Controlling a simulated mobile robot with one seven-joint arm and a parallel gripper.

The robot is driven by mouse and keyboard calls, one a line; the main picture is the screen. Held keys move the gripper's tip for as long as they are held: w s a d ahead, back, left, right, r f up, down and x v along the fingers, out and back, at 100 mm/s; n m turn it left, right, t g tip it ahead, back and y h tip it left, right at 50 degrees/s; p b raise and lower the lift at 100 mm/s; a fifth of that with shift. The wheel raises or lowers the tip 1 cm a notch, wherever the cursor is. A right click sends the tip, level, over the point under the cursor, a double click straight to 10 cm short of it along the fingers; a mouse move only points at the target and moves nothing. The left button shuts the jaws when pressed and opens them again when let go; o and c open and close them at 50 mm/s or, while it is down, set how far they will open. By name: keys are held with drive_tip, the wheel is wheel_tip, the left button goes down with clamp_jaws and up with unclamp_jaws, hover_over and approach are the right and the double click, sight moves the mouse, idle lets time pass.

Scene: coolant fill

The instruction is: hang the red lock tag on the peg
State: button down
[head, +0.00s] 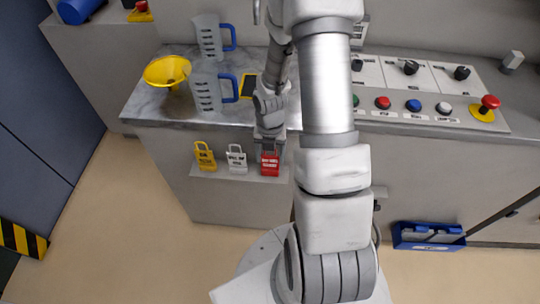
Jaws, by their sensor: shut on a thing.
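The red lock tag (270,163) is at the right end of a row of tags along the front of the grey cabinet. My gripper (269,149) points down from above and is shut on the upper part of this tag. The gripper hides the tag's top. The tag is beside the white tag (237,160), with a small gap, and I cannot tell whether it still touches the ledge behind it. I cannot make out the peg for certain in this view.
A yellow tag (204,157) is left of the white one. Two clear jugs with blue handles (206,92) and a yellow funnel (167,71) stand on the counter (143,105). A button panel (425,85) is at right. A blue tray (428,236) is low at right.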

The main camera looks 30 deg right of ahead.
drive_tip(key=shift+f, duration=0.2)
unclamp_jaws()
idle(0.3)
